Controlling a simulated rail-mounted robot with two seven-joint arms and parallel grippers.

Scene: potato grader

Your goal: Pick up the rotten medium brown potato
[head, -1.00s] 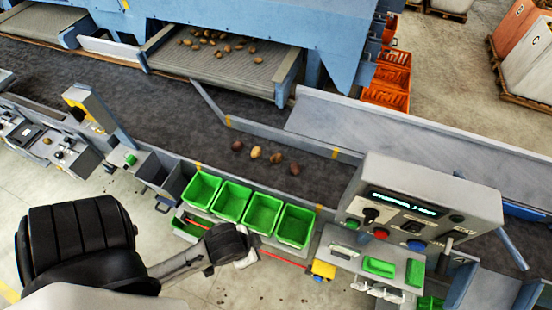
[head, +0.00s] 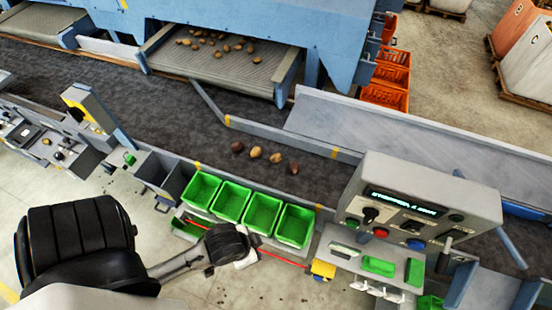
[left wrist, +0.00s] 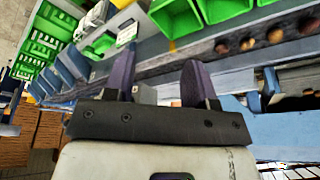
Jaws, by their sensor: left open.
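Several potatoes lie in a loose row on the dark belt. From left to right in the head view they are a dark reddish-brown potato (head: 237,147), a pale tan potato (head: 256,152), a brown potato (head: 276,158) and a darker brown potato (head: 293,168). I cannot tell for sure which is the rotten medium brown one. In the left wrist view potatoes also show on the belt (left wrist: 247,43) at the upper right. My left gripper (left wrist: 159,84) is open and empty, its two fingers apart. It is short of the belt, near the green bins. My right gripper is not in view.
A row of green bins (head: 232,182) stands along the belt's near edge. A control box (head: 420,205) with buttons stands at right. More potatoes (head: 225,48) lie on the feed conveyor. Bare belt (head: 120,90) stretches to the left.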

